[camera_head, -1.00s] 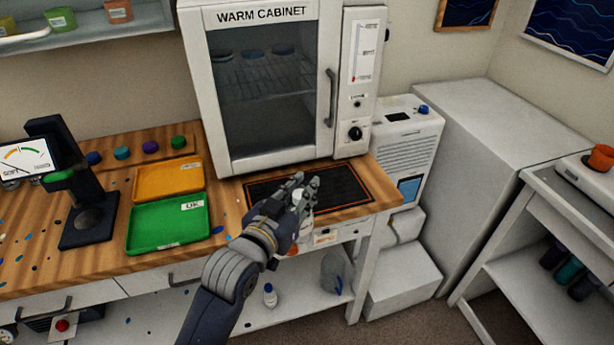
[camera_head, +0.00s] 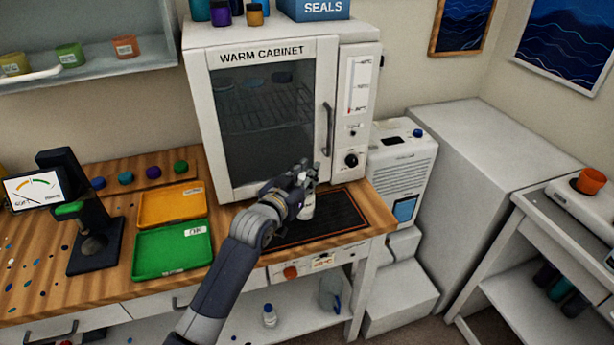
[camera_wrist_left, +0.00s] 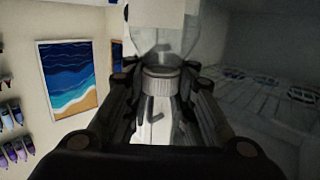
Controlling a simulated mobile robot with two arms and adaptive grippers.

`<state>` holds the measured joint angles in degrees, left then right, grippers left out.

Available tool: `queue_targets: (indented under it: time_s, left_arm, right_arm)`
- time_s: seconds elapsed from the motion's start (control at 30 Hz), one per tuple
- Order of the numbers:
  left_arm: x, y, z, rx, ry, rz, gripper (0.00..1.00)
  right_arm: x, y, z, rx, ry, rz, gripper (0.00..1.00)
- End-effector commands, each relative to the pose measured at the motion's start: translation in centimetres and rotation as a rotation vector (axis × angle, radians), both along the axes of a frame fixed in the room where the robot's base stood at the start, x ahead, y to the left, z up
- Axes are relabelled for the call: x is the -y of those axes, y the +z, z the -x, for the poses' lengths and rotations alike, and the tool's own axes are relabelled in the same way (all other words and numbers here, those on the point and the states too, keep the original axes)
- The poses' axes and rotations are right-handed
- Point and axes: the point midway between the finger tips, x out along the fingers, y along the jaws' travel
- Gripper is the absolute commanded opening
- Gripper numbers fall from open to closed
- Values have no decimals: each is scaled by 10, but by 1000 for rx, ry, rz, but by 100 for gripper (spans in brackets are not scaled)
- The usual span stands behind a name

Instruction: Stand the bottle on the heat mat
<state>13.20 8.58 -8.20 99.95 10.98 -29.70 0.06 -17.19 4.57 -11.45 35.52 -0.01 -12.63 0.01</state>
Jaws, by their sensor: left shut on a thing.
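A small white bottle (camera_head: 308,207) is held by my left gripper (camera_head: 304,180) at the right part of the bench. In the left wrist view the gripper (camera_wrist_left: 160,95) is shut around the bottle (camera_wrist_left: 160,84) at its ribbed white collar. In the head view the bottle looks upright over the dark heat mat (camera_head: 338,222), which has an orange border. I cannot tell whether its base touches the mat. My left arm hides the mat's left part. My right gripper is not in view.
The warm cabinet (camera_head: 262,120) stands shut just behind the mat. An orange tray (camera_head: 172,205) and a green tray (camera_head: 172,250) lie left of it. A dark gauge stand (camera_head: 95,235) is further left. Another bottle (camera_head: 269,316) stands on the shelf below.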

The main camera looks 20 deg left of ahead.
Motion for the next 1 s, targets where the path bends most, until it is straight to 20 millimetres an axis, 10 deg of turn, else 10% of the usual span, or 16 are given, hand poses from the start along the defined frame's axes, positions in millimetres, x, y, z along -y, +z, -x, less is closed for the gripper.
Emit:
queue_targets:
  time_s: [0.93,1.0]
  left_arm:
    - [-5,-41,-22,2,-1,0,0]
    - [-5,-41,-22,0,-1,0,30]
  right_arm:
    - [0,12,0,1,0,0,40]
    - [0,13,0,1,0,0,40]
